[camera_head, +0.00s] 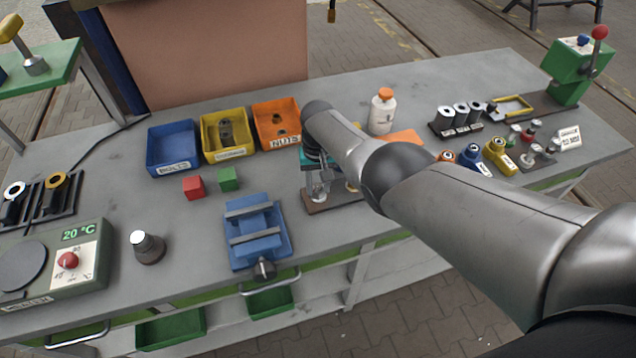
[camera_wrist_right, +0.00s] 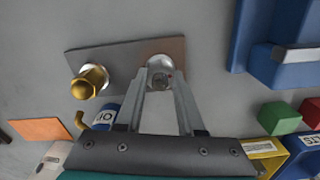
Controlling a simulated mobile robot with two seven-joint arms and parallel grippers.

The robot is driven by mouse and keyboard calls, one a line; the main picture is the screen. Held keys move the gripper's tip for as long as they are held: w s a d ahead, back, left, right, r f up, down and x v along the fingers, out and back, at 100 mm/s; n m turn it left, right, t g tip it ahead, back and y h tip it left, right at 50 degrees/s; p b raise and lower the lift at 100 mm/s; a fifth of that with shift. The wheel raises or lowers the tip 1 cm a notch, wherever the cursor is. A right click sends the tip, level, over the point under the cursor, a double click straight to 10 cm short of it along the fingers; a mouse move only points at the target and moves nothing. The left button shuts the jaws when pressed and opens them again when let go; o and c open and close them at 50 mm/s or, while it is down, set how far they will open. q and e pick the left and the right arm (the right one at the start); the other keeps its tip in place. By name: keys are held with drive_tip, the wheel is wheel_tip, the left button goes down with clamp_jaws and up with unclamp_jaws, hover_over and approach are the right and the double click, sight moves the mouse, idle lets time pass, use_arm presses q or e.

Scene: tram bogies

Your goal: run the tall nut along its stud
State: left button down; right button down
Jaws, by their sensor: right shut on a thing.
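A flat metal plate (camera_wrist_right: 120,55) on the bench carries two fittings. A steel nut (camera_wrist_right: 160,66) stands at one end of it in the right wrist view. A brass nut (camera_wrist_right: 93,79) on a pale washer stands at the other end, apart from my gripper. My right gripper (camera_wrist_right: 162,80) points down at the plate, its two fingers shut on the steel nut. The stud inside that nut is hard to make out. In the head view my right gripper (camera_head: 318,188) is over the plate (camera_head: 335,201), and my arm hides part of it. My left gripper is not in view.
A blue vise (camera_head: 255,230) stands left of the plate. A red cube (camera_head: 193,187) and a green cube (camera_head: 227,179) lie behind it. Blue, yellow and orange bins (camera_head: 277,122) stand farther back. A white bottle (camera_head: 382,112) stands behind my right arm.

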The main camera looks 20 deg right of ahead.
drive_tip(key=shift+w+d+r+m, duration=0.1)
drive_tip(key=shift+w+r+m, duration=0.05)
drive_tip(key=shift+m, duration=0.95)
drive_tip(key=shift+w+r+m, duration=0.15)
drive_tip(key=shift+m, duration=0.95)
drive_tip(key=c, duration=0.9)
unclamp_jaws()
drive_tip(key=o, duration=0.4)
drive_tip(key=shift+s+f, duration=0.15)
drive_tip(key=shift+s, duration=0.1)
